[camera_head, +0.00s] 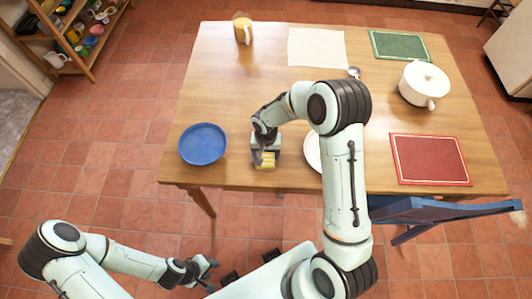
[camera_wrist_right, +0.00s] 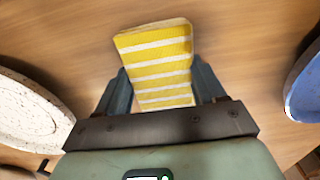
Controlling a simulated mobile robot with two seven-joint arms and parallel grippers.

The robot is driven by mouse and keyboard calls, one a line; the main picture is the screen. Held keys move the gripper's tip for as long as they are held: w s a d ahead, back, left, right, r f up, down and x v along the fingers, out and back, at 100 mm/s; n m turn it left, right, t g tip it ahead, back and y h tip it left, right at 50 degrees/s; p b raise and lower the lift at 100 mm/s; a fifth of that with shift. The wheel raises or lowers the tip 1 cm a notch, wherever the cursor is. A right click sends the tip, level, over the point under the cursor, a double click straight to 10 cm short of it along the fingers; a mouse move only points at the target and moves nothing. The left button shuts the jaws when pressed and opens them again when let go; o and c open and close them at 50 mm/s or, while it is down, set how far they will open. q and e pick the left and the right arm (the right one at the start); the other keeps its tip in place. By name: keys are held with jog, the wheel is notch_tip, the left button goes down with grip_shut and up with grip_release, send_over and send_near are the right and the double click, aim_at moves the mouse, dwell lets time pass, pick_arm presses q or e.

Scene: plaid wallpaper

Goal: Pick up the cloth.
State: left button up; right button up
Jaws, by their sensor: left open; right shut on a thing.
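The cloth (camera_head: 266,163) is yellow with white stripes and looks like a small folded pad. It is near the front edge of the table, between the blue plate and a white plate. My right gripper (camera_head: 265,153) points down and is shut on it. In the right wrist view the cloth (camera_wrist_right: 157,62) sits between the two dark fingers and sticks out past their tips. I cannot tell whether it touches the table. My left gripper (camera_head: 203,269) is open and empty, low in front of the table, away from the cloth.
A blue plate (camera_head: 203,144) lies left of my right gripper. A white plate (camera_head: 312,152) lies right, partly hidden by my arm. A blue chair (camera_head: 430,209) stands in front.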

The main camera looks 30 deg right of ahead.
aim_at(266, 154)
pick_arm(q)
jog(key=shift+w+r+p, duration=0.45)
jog(key=shift+w+r, duration=0.05)
jog(key=shift+r, duration=0.1)
pick_arm(e)
notch_tip(266, 154, up, 20)
